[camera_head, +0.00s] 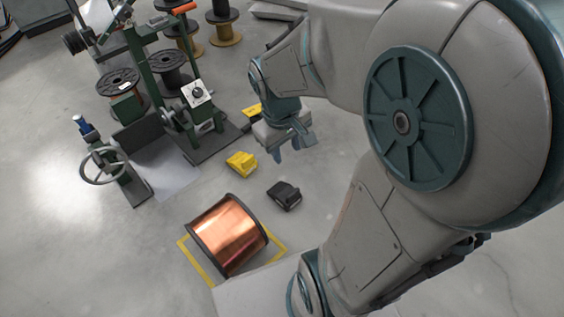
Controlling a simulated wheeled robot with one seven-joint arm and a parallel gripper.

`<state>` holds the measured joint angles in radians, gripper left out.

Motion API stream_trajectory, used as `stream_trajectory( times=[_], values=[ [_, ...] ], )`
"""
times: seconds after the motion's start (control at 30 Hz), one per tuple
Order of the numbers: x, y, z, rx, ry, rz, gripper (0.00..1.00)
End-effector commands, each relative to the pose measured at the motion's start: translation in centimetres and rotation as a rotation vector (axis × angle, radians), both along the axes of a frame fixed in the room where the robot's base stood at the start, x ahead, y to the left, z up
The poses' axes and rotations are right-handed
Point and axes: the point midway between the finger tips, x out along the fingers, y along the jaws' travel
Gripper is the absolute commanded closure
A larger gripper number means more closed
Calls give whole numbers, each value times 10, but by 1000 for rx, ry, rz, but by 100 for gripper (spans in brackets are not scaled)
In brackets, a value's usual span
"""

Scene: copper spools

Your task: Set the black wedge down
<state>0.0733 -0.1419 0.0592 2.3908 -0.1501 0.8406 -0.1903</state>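The black wedge (284,195) lies on the concrete floor, to the right of the copper spool and apart from my gripper. My gripper (287,150) hangs above and beyond it in the picture, pointing down. Its two fingers look spread, with nothing visible between them. Its height above the floor is hard to judge.
A yellow wedge (241,163) lies left of the black one. A large copper spool (228,234) rests on its side inside a yellow floor marking (199,263). A green winding machine (150,75) and a handwheel stand (104,165) are at left.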

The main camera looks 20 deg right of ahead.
Motion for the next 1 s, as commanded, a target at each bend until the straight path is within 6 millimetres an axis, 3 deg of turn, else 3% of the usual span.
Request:
stream_trajectory(
  times=[0.1,0.3,1.0],
  values=[
    [-28,16,13,63,-40,-120,62],
    [-52,29,21,136,-62,-237,62],
    [-55,31,22,146,-63,-254,62]
  ],
)
